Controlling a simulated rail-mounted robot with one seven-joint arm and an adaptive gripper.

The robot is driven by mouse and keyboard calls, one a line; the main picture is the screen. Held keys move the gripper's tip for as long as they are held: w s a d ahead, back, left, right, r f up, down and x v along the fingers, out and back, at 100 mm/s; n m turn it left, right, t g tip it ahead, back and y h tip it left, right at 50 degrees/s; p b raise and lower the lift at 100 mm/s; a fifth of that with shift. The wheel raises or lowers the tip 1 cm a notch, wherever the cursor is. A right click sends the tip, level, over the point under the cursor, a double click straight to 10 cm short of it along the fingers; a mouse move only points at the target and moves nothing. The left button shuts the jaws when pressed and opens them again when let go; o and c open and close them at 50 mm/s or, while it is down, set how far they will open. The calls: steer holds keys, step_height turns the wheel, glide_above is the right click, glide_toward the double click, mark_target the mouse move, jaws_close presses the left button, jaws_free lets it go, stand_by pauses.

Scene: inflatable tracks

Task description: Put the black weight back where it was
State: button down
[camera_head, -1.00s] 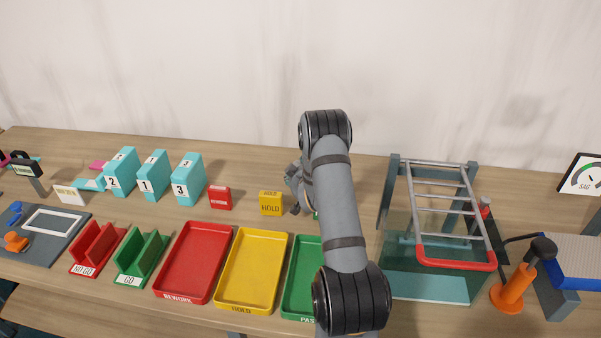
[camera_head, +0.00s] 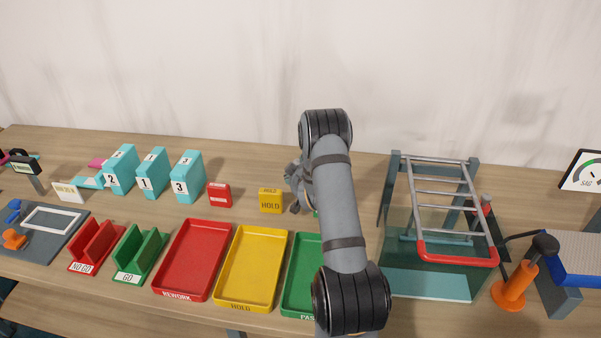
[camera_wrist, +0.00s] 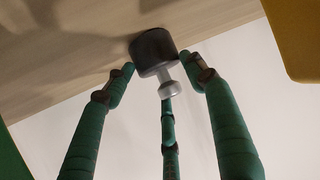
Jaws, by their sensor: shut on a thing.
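The black weight (camera_wrist: 152,46) shows in the wrist view as a dark cylinder with a grey knob (camera_wrist: 168,88). My gripper (camera_wrist: 160,72) has green-covered fingers around the weight and knob, and is shut on it. The weight is at the wooden table surface in that picture; I cannot tell whether it touches or hangs just above it. In the head view my gripper (camera_head: 294,187) is mostly hidden behind my arm, right of the yellow HOLD block (camera_head: 270,201). The weight is hidden there.
Red REWORK (camera_head: 193,260), yellow HOLD (camera_head: 250,269) and green PASS (camera_head: 301,274) trays line the front. Numbered teal blocks (camera_head: 187,178) and a red block (camera_head: 219,194) stand behind. A ladder-topped tank (camera_head: 430,287) and orange-handled tool (camera_head: 514,286) are at the right.

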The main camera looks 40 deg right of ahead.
steer(key=shift+s+a+f+b, duration=0.1)
steer(key=shift+s+f+b, duration=0.2)
steer(key=shift+f+b, duration=0.45)
steer(key=c, duration=0.6)
jaws_free()
steer(key=shift+c, duration=0.2)
steer(key=shift+o, duration=0.3)
steer(key=shift+s+f, duration=0.15)
steer(key=shift+f, duration=0.1)
step_height(320, 180, up, 12)
steer(key=w, duration=0.1)
steer(key=shift+f, duration=0.15)
steer(key=shift+w+a+f, duration=0.1)
steer(key=shift+f, duration=0.05)
steer(key=f, duration=1.1)
steer(key=shift+s, duration=0.2)
steer(key=shift+d+r+p, duration=0.2)
steer(key=shift+r+p, duration=0.05)
steer(key=shift+p, duration=0.15)
steer(key=shift+r, duration=0.1)
